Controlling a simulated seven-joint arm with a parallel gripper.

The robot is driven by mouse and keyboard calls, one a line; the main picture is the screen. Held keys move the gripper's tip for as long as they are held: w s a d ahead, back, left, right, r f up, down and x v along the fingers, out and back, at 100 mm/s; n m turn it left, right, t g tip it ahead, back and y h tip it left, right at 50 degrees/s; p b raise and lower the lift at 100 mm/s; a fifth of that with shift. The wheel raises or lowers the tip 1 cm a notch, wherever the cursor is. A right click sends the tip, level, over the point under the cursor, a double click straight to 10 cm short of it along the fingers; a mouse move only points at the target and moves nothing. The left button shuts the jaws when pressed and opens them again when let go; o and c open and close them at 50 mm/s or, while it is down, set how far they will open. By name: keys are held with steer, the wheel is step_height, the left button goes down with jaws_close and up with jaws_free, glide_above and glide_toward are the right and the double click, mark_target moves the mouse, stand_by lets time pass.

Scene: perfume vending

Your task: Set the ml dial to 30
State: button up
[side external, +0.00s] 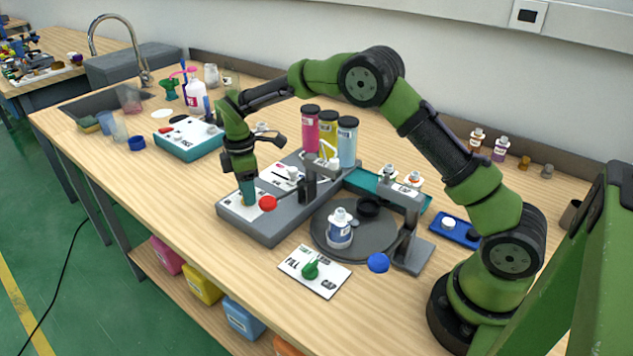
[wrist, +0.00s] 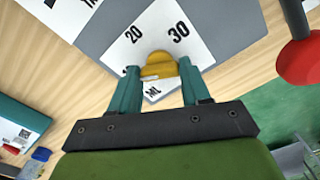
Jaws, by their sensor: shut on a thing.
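The ml dial (wrist: 157,64) is a yellow knob on a white plate (wrist: 172,22) printed 20, 30 and ML. In the wrist view 20 is at the knob's upper left and 30 at its upper right; another mark at its left is mostly hidden by a finger. My gripper (wrist: 160,72) has its two teal fingers on either side of the knob and is shut on it. I cannot tell which number the knob points to. In the side view my gripper (side external: 248,198) points down at the front left end of the grey machine base (side external: 275,228), hiding the knob.
A red ball-topped lever (side external: 268,203) stands close beside my gripper; it also shows at right in the wrist view (wrist: 302,60). A turntable (side external: 375,240) with a bottle (side external: 340,230), a FILL card with a green knob (side external: 310,270) and coloured cylinders (side external: 328,135) are nearby.

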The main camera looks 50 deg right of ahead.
steer(key=shift+m, duration=0.4)
steer(key=m, duration=1.7)
steer(key=shift+r, duration=0.1)
steer(key=m, duration=0.6)
stand_by(0.5)
steer(key=o, duration=1.1)
steer(key=shift+c, duration=0.2)
